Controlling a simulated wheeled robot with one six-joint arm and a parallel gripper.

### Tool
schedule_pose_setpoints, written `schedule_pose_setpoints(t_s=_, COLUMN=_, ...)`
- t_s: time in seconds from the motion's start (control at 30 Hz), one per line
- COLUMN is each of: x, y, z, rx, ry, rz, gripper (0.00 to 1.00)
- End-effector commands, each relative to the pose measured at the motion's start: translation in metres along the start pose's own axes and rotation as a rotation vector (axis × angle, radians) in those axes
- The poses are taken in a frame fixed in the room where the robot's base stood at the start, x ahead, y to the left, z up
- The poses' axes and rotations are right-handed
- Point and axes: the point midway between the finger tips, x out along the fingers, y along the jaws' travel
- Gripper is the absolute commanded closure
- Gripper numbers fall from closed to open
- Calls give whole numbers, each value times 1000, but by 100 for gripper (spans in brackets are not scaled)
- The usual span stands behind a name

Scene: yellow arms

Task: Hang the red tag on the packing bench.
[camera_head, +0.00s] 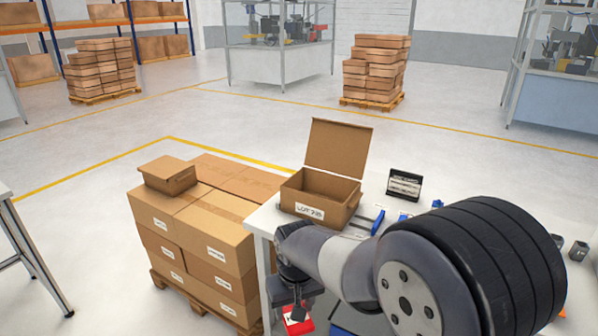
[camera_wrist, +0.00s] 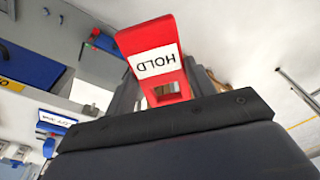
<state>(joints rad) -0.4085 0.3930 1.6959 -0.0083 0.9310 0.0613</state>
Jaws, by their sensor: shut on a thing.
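My gripper (camera_head: 291,300) is shut on the red tag (camera_head: 297,321), which shows low in the head view, in front of the left end of the packing bench (camera_head: 262,221). In the wrist view the tag (camera_wrist: 146,36) sticks out from between the fingers of my gripper (camera_wrist: 165,90). It has a white label reading HOLD, upside down in this view, and a square opening near the fingers. My arm covers much of the bench's near side in the head view. I cannot make out a hook or peg for the tag.
An open carton (camera_head: 322,190) stands on the bench's left end, beside blue tools (camera_head: 378,221) and a black box (camera_head: 404,185). A pallet of cartons (camera_head: 206,225) stands close left of the bench. A blue bin (camera_wrist: 30,66) shows in the wrist view.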

Motion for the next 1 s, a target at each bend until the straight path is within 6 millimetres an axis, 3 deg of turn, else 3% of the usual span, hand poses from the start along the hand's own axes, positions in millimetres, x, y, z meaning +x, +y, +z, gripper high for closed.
schedule_pose_setpoints(t_s=0.3, x=55, y=116, z=-15, rx=230, ry=-4, rz=28, gripper=74)
schedule_pose_setpoints(t_s=0.5, x=77, y=165, z=-11, rx=321, ry=-1, rz=40, gripper=74)
schedule_pose_setpoints(t_s=0.67, x=89, y=178, z=-4, rx=348, ry=-2, rz=43, gripper=74)
schedule_pose_setpoints(t_s=1.0, x=132, y=166, z=38, rx=350, ry=-2, rz=43, gripper=74)
